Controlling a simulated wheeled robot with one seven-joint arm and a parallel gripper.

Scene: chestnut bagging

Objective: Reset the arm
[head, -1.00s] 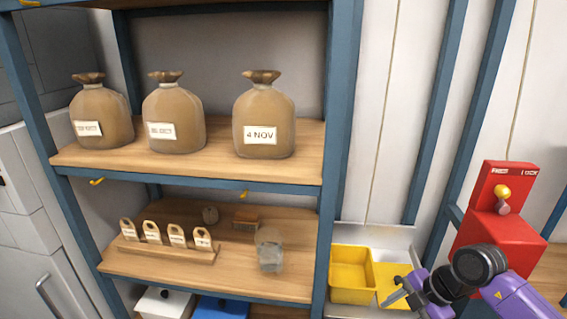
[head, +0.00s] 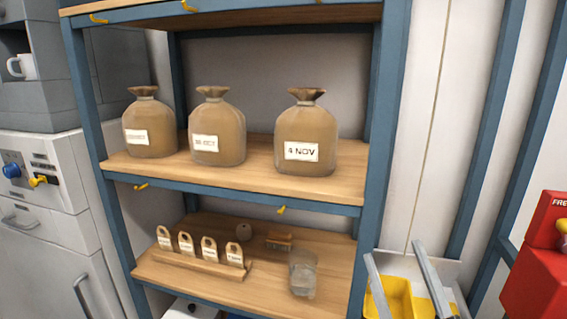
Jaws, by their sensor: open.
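My gripper (head: 395,252) is at the bottom right of the head view, in front of the yellow bin. Its two grey fingers point up and stand apart, with nothing between them. The rest of my arm is out of the picture below. The fingers are just right of the shelf's blue upright (head: 382,150) in the picture; I cannot tell the depth gap.
Brown bags with labels stand on the upper shelf, one reading 4 NOV (head: 306,135). The lower shelf holds a glass jar (head: 303,274), a rack of wooden tags (head: 208,263) and a brush (head: 280,241). A yellow bin (head: 398,298) and a red machine (head: 537,265) are at right.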

